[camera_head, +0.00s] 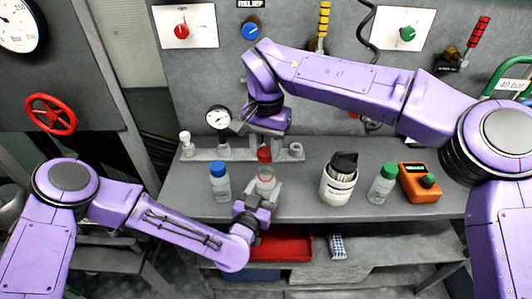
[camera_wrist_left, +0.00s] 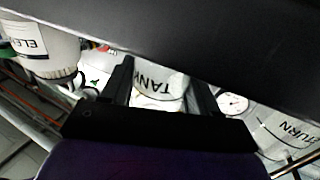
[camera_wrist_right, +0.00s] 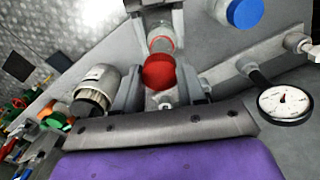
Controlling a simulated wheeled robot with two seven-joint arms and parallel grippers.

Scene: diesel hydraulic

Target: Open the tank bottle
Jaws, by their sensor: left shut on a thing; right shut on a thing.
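The tank bottle (camera_head: 266,176) is clear, stands at the bench front and shows a red ring around its top. Its TANK label (camera_wrist_left: 152,78) shows in the left wrist view. My left gripper (camera_head: 264,191) is shut on the bottle's body from the front. My right gripper (camera_head: 265,142) is shut on a red cap (camera_head: 264,154), behind the bottle's top in the head view. In the right wrist view the red cap (camera_wrist_right: 158,72) sits between the fingers, and the bottle (camera_wrist_right: 160,40) with its red ring shows beyond it. The cap looks apart from the bottle.
A blue-capped bottle (camera_head: 219,183) stands close on the left. A white container (camera_head: 338,187), a green-capped bottle (camera_head: 381,190) and an orange meter (camera_head: 419,183) stand to the right. A grey manifold (camera_head: 205,155) with a gauge (camera_head: 218,117) lies behind. A red tray (camera_head: 282,244) is below.

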